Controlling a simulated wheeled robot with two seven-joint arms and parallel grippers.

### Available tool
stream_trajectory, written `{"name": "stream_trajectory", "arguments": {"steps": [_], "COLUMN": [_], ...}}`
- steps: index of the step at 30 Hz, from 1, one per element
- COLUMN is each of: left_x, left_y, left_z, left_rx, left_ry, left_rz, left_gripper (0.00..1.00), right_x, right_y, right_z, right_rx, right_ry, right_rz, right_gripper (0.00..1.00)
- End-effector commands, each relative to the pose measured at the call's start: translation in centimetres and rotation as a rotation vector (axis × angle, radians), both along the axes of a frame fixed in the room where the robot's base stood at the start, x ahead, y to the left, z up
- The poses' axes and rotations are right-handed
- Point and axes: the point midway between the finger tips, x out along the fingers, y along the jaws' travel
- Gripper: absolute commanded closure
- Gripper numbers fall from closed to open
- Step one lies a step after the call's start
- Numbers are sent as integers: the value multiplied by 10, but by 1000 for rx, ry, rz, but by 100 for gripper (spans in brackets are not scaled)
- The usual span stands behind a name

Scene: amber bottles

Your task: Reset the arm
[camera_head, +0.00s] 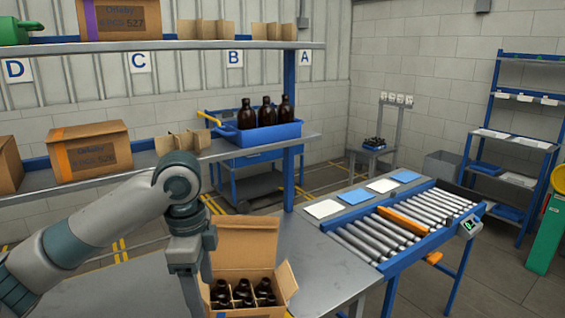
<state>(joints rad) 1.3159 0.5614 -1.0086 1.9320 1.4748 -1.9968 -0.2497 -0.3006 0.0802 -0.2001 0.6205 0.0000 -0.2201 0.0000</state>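My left arm (110,215) comes in from the left, bends at the grey and teal wrist joint and points down. Its gripper (192,285) hangs at the left side of the open cardboard box (245,245), partly covering that side. I cannot tell whether it touches the box or whether its fingers are open or shut; the tips are not clear. The box holds several dark amber bottles (243,291) in divided cells. My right arm and gripper are out of view.
The box stands on a grey table (325,255) joined to a roller conveyor (405,228). Behind, a metal shelf (215,150) carries cartons (90,150) and a blue bin (262,134) with three amber bottles (266,112). The table right of the box is clear.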

Motion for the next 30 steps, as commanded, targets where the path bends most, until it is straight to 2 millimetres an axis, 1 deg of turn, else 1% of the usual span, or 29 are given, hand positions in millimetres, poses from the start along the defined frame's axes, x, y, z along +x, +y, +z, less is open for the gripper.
{"name": "stream_trajectory", "arguments": {"steps": [8,13,17,18,22,30], "left_x": [-4,-10,-18,-21,-33,-61], "left_y": [-16,-31,-47,-52,-68,-90], "left_z": [-31,-58,-89,-99,-131,-187], "left_rx": [-44,-92,-149,-169,-239,-369], "left_ry": [-5,-11,-17,-18,-26,-38], "left_rz": [11,26,57,69,122,278], "left_gripper": [36,36,36,36,36,36], "right_x": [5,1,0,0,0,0], "right_y": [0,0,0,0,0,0], "right_z": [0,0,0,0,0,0], "right_rx": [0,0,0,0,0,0], "right_ry": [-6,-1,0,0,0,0], "right_rz": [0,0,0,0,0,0], "right_gripper": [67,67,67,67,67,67]}}
